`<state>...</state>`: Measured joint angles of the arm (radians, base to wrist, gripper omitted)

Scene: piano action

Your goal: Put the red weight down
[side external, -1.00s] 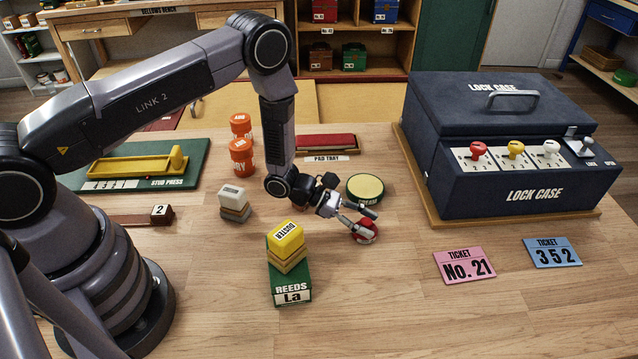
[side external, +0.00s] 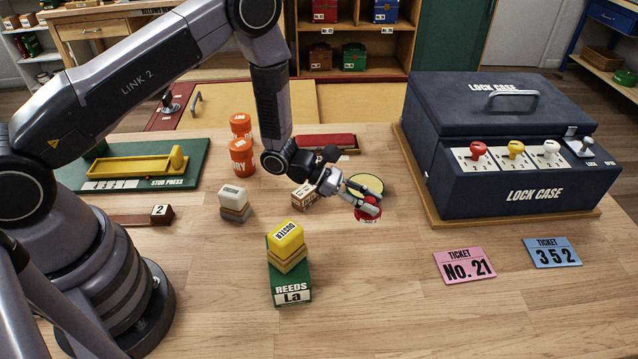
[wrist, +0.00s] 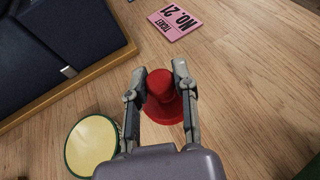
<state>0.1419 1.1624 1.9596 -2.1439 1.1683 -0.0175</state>
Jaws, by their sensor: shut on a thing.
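The red weight (side external: 368,214) is round with a wide base and a knob on top, seen clearly in the wrist view (wrist: 163,108). My gripper (side external: 362,200) is shut on its knob, one finger on each side in the wrist view (wrist: 158,82). The weight hangs from the fingers and appears to be a little above the wooden table (side external: 390,290). In the side view the fingers hide part of it.
A round green-rimmed pad (side external: 367,184) lies just behind my gripper. The lock case (side external: 500,150) stands to the right. The pink ticket (side external: 465,266) and blue ticket (side external: 552,252) lie in front of it. The duster (side external: 287,238) sits on the reeds box (side external: 290,284).

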